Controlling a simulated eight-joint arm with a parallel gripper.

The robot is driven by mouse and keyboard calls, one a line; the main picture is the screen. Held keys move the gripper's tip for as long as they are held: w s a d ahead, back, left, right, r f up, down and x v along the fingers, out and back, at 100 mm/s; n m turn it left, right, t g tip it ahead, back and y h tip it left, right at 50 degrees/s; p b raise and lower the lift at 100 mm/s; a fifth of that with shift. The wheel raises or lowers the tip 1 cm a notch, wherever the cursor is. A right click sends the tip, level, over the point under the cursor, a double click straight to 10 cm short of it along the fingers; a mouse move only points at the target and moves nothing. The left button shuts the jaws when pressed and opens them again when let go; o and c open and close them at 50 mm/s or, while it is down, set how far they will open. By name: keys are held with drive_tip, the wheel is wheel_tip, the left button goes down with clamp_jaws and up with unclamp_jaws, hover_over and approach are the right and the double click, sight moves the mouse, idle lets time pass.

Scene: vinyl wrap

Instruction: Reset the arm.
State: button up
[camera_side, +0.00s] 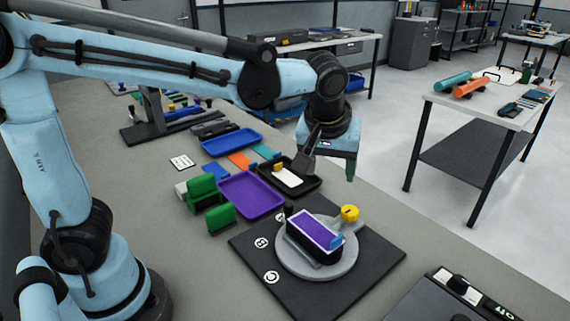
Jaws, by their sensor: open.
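My gripper (333,165) hangs from my light blue arm above the right edge of the table, near the black tray. Its jaws are open and I see nothing between them. It is apart from the things below. A round grey turntable (318,265) on a black base plate (268,283) stands in front of it, lower in the picture. On the turntable sits a dark block with a purple top and white border (315,232). A yellow knob (350,213) and a small blue piece (337,242) are beside the block.
A purple tray (252,196), a blue tray (230,142) and a black tray (310,184) with a white card and yellow piece lie on the table. Green blocks (202,188) stand left of them. A dark control box (450,293) is at the lower right.

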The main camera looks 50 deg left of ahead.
drive_tip(key=s+a+f+m+t+h, duration=0.2)
drive_tip(key=s+a+f+m+t, duration=0.1)
drive_tip(key=s+a+m, duration=0.3)
drive_tip(key=s+a, duration=0.2)
drive_tip(key=s, duration=0.2)
drive_tip(key=shift+s+m, duration=0.2)
drive_tip(key=shift+m, duration=0.1)
